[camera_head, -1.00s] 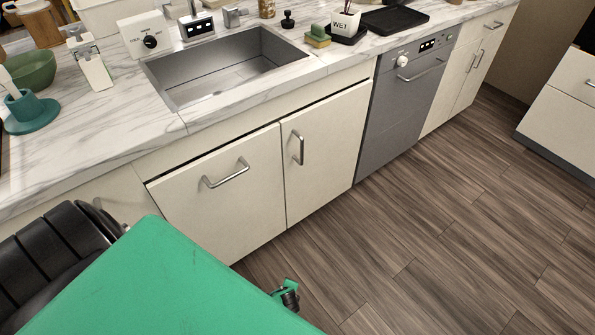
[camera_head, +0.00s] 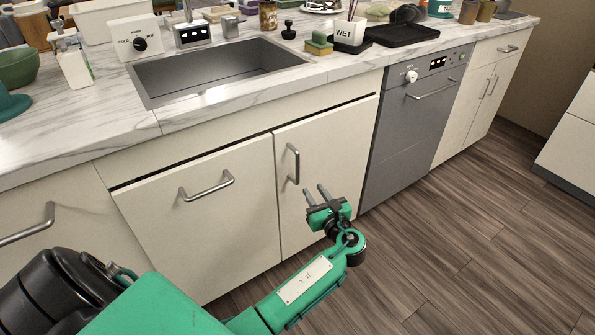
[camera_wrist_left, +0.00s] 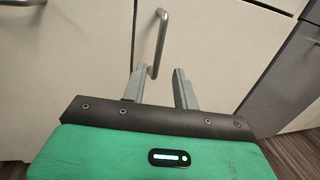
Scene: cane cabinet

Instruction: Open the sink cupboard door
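Under the sink (camera_head: 212,70) is a cupboard with two cream doors, both closed. The left door (camera_head: 215,235) has a horizontal metal handle (camera_head: 207,187). The right door (camera_head: 340,150) has a vertical metal handle (camera_head: 293,163) near its left edge. My left gripper (camera_head: 315,194) is open and empty, just right of and below the vertical handle in the head view. In the left wrist view, that handle (camera_wrist_left: 158,45) stands ahead of the two fingers (camera_wrist_left: 157,85), its lower end lined up between their tips; contact cannot be told. My right gripper is not in view.
A grey dishwasher (camera_head: 410,120) stands right of the cupboard. Another drawer or door handle (camera_head: 28,226) is at the far left. The marble counter (camera_head: 125,130) holds a soap dispenser, sponge and cup. The wooden floor (camera_head: 460,240) in front is clear.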

